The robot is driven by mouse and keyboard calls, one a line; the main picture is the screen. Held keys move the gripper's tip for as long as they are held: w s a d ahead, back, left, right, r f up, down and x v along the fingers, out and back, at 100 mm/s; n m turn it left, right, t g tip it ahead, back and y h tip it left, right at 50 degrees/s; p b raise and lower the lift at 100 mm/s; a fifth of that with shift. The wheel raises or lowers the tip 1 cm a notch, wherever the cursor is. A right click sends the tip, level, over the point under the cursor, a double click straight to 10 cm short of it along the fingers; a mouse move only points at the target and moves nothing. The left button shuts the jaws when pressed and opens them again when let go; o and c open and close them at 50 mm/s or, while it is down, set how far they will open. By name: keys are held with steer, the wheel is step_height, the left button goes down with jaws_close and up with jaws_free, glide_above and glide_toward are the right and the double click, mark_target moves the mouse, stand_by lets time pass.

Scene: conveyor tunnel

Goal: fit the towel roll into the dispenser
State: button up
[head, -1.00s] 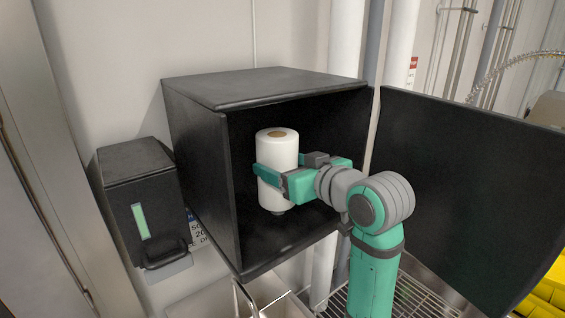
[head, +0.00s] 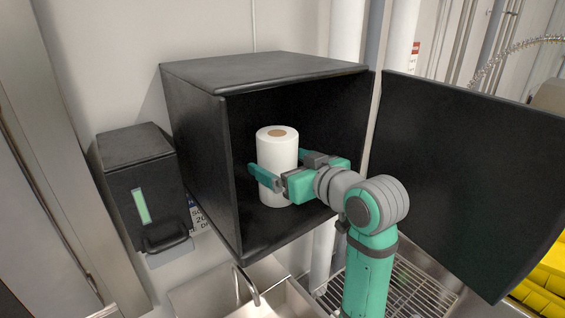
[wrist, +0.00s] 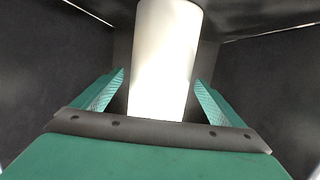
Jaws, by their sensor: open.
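The white towel roll (head: 278,158) stands upright inside the open black dispenser (head: 200,150), with its brown core showing on top. In the wrist view the roll (wrist: 165,60) is between my two fingers, with a dark gap on each side. My gripper (head: 282,172) is open around the lower half of the roll, inside the dispenser. The roll's base appears to rest on or just over the dispenser floor; a holder under it cannot be made out.
The dispenser door (head: 465,180) hangs open at the right, beside my arm. A smaller black dispenser (head: 142,190) is on the wall at the left. A sink (head: 210,295) with a faucet (head: 247,287) and a wire rack (head: 400,290) lie below.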

steer(key=v, duration=1)
steer(key=shift+s+d, duration=0.2)
steer(key=shift+s, duration=0.15)
stand_by(0.4)
